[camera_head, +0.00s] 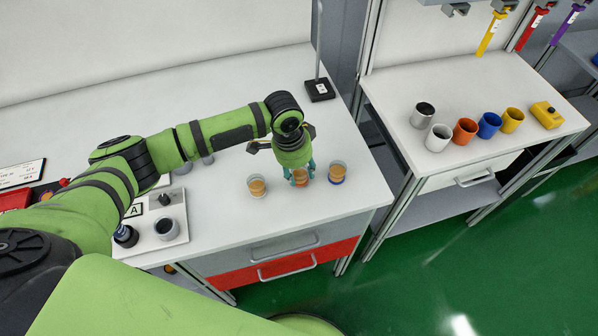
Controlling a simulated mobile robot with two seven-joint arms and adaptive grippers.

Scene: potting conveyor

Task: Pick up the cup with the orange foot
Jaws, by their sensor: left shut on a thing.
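Three small clear cups with tan contents stand in a row near the front edge of the white table. The middle cup (300,178) shows orange at its base, and my left gripper (300,174) is shut on it from above, its teal fingers on either side and hiding part of it. The cup appears to be at table height; I cannot tell if it touches the table. The left cup (257,187) has a pale foot. The right cup (337,173) has a blue foot and stands close to the fingers. My right gripper is out of view.
A white tray (172,240) with dark-topped items lies at the left. A black stand base (319,90) stands behind the gripper. A second table at the right holds several coloured cups, including an orange one (465,131), and a yellow box (546,115).

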